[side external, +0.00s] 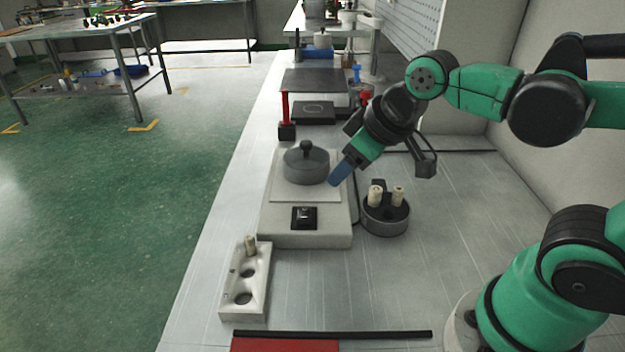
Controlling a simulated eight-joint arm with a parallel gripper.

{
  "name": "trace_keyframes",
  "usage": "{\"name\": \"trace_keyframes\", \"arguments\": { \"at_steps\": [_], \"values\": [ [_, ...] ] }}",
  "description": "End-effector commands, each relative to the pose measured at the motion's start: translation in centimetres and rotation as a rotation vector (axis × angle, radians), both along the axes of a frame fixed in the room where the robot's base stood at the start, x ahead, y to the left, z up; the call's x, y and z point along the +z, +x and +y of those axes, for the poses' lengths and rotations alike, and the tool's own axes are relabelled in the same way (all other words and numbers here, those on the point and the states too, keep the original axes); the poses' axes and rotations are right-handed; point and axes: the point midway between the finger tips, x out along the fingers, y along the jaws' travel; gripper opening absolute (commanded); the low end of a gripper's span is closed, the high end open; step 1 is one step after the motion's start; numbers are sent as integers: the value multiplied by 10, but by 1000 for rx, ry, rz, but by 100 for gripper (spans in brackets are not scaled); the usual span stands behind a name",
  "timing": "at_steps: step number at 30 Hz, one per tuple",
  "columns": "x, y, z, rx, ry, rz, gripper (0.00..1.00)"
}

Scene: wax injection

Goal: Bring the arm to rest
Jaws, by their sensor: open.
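My gripper (340,172) has blue fingertips and hangs in the air at the end of my green and black arm. It points down and to the left, and it appears just right of the grey lidded pot (306,165). The jaws are open and nothing shows between them. The pot sits on a pale hotplate unit (290,240) with a black control at its front. I cannot tell the exact gap between the fingertips and the pot.
A round dark dish (385,228) with pale cylinders stands right of the hotplate. A pale block with holes (236,303) holds one cylinder at front left. A black bar (330,334) and red mat (285,346) lie in front. A red-posted stand (286,108) is behind. The bench at right is clear.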

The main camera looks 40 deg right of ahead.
Motion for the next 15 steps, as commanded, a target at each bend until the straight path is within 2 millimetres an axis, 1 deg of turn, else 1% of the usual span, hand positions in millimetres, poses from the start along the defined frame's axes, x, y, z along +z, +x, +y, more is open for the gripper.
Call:
{"name": "trace_keyframes", "arguments": {
  "at_steps": [1, 3, 5, 15],
  "values": [
    [-5, -5, -5, -79, 39, -25, 51],
    [-8, -8, -9, -156, 81, -50, 51],
    [-10, -10, -11, -195, 104, -61, 51],
    [-11, -10, -11, -212, 115, -66, 51]
  ]
}}
